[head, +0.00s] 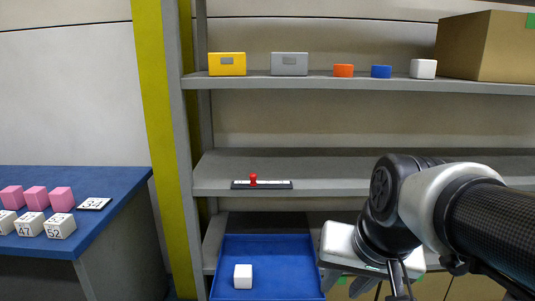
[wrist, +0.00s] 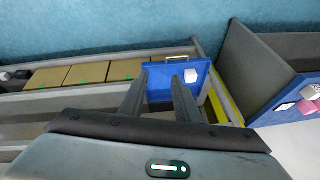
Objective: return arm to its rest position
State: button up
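My gripper (wrist: 159,80) shows in the wrist view with its two dark fingers apart and nothing between them. In the head view my arm comes in from the right, and the white hand hangs low in front of the shelf, just right of the blue tray. The blue tray (head: 265,246) holds a white cube (head: 243,276). The tray also shows beyond the fingers in the wrist view (wrist: 158,107), with the cube (wrist: 190,74) in it.
A slider with a red knob (head: 253,180) sits on the middle shelf (head: 330,172). Small boxes, discs and a large carton (head: 486,46) stand on the top shelf. A blue table (head: 110,215) with pink and numbered cubes is at left. Cardboard boxes (wrist: 100,72) line the lower shelf.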

jog(key=s+d+n, duration=0.2)
jog(key=s, duration=0.3)
notch_tip(320, 180, up, 20)
jog(key=p, duration=1.9)
jog(key=shift+a+t+h, duration=0.2)
jog(key=shift+t+h, duration=0.1)
jog(key=shift+h, duration=0.1)
